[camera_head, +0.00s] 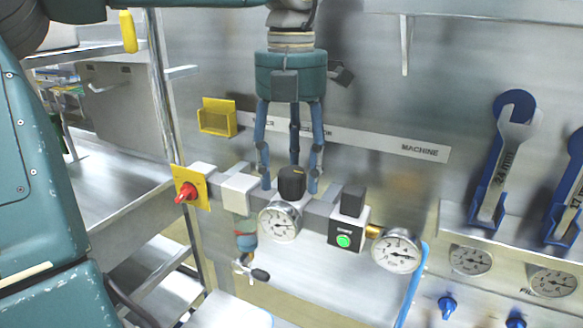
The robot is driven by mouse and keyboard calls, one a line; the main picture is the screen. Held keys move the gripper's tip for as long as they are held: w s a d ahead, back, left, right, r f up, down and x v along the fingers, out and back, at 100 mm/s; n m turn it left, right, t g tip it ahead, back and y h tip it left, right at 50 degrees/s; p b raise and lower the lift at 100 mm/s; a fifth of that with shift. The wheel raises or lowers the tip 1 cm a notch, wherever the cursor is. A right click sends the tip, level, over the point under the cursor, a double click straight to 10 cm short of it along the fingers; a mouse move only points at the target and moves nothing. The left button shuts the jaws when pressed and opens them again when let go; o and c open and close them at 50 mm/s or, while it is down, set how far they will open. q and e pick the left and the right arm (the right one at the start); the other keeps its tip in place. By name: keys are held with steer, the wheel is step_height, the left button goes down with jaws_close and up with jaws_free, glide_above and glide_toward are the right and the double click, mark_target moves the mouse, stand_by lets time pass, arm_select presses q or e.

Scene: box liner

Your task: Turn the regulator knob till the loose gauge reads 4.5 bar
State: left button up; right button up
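The black regulator knob (291,184) sits on top of the regulator in the pipe assembly. My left gripper (290,182) points down over it, its fingers spread on either side of the knob with small visible gaps. The third finger is behind the knob and its tip is hidden. A round white gauge (279,223) is on the regulator's front. Another gauge (396,250) sits at the right end, at a brass fitting; its needle is too small to read surely. My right gripper is not in view.
A red knob on a yellow plate (187,191) is at the assembly's left end. A block with a green button (344,241) stands between the gauges. A yellow bin (216,119) is on the back wall.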

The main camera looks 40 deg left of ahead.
mark_target(291, 171)
arm_select(q)
step_height(291, 171, up, 12)
stand_by(0.6)
stand_by(0.6)
